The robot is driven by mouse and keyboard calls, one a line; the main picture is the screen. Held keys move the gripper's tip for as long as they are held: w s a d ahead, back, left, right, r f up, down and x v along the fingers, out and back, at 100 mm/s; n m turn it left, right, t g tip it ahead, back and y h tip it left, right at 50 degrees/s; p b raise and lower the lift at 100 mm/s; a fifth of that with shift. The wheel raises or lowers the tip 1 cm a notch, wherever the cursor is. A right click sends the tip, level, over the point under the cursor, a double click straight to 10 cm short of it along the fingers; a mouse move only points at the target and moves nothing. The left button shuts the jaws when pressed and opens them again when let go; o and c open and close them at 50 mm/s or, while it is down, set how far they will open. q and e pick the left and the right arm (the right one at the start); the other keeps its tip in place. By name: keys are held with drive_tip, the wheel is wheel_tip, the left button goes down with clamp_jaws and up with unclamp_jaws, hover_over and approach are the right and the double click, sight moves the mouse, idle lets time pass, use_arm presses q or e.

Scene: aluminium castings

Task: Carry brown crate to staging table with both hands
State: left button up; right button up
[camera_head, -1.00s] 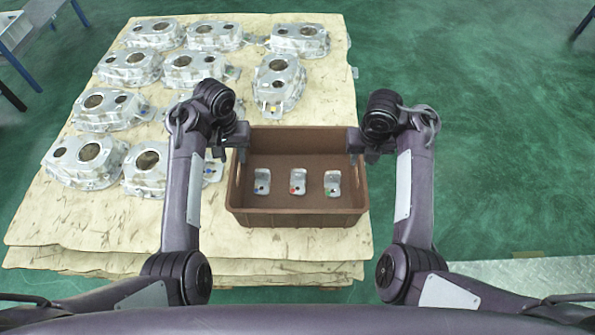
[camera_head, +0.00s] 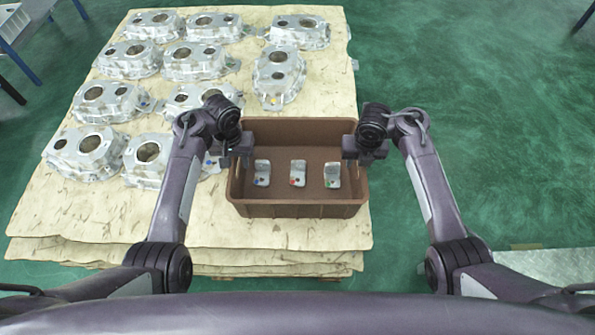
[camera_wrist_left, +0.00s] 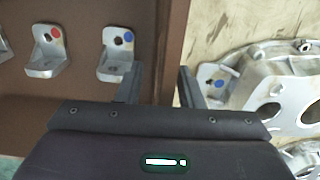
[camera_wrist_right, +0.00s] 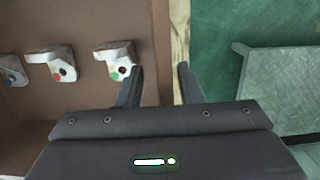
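The brown crate (camera_head: 297,210) sits at the right front of the pallet sheet, with three small metal brackets inside. My left gripper (camera_head: 236,160) is at the crate's left wall; in the left wrist view (camera_wrist_left: 160,80) its fingers are apart, one on each side of the wall (camera_wrist_left: 172,30). My right gripper (camera_head: 355,155) is at the right wall; in the right wrist view (camera_wrist_right: 159,75) its fingers are also apart, with the wall (camera_wrist_right: 161,30) between them. Contact with the walls cannot be told. No table is identifiable as the staging table.
Several aluminium castings (camera_head: 82,150) cover the left and back of the pallet sheet (camera_head: 130,215). Part of a table with blue legs (camera_head: 12,22) shows at the top left. A grey metal plate (camera_head: 545,265) lies at the lower right. Green floor (camera_head: 480,130) to the right is clear.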

use_arm(q)
drive_tip(key=shift+f, duration=0.45)
use_arm(e)
drive_tip(key=shift+f, duration=0.45)
use_arm(q)
clamp_jaws()
use_arm(e)
clamp_jaws()
drive_tip(key=shift+w+r, duration=0.1)
